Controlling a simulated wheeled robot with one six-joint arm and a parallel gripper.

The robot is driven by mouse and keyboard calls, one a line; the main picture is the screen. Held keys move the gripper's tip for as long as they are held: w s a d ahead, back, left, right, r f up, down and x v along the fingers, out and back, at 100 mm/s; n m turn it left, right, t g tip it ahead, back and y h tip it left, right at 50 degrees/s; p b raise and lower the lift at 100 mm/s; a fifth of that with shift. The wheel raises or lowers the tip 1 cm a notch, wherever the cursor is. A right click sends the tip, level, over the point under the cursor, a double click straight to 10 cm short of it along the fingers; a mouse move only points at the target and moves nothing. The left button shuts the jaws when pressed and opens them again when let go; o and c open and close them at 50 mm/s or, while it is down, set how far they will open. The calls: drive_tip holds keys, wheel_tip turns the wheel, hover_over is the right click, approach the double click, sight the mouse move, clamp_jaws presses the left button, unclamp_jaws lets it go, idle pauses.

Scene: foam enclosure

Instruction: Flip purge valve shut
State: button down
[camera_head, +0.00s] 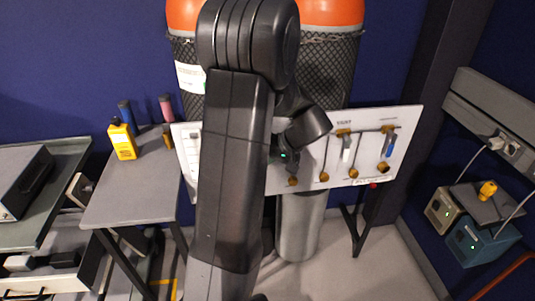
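A white valve panel (407,125) stands in front of two gas cylinders. On its right part are a valve with a pale lever (346,148) and a valve with a blue lever (388,144), both with brass fittings. Both levers look roughly upright, slightly tilted. The small panel lettering is too blurred to tell which valve is the purge valve. My arm crosses in front of the panel and hides its middle-left part. My gripper (284,156) is near the panel, left of the pale lever, mostly hidden by my arm. Its fingers cannot be made out.
Cylinders (335,70) with orange tops and dark mesh stand behind the panel. A grey table (133,187) at left holds a yellow bottle (122,141) and two small containers. Boxes (480,242) sit at right by the wall. The floor (325,275) before the panel is clear.

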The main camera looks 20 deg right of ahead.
drive_tip(key=shift+w+a+f+b, duration=0.1)
drive_tip(key=shift+a+f+b, duration=0.15)
drive_tip(key=shift+a+b, duration=0.1)
idle(0.6)
drive_tip(key=p+v, duration=0.1)
drive_tip(key=v, duration=1.3)
drive_tip(key=shift+a+f, duration=0.1)
drive_tip(key=shift+f, duration=0.1)
drive_tip(key=x, duration=0.8)
wheel_tip(320, 180, up, 9)
drive_tip(key=d+g+h+p, duration=0.1)
drive_tip(key=h+p, duration=0.3)
drive_tip(key=p, duration=0.5)
drive_tip(key=shift+d+f+n+p, duration=0.25)
drive_tip(key=shift+d+n+p, duration=0.15)
drive_tip(key=shift+d, duration=0.2)
drive_tip(key=shift+f, duration=0.1)
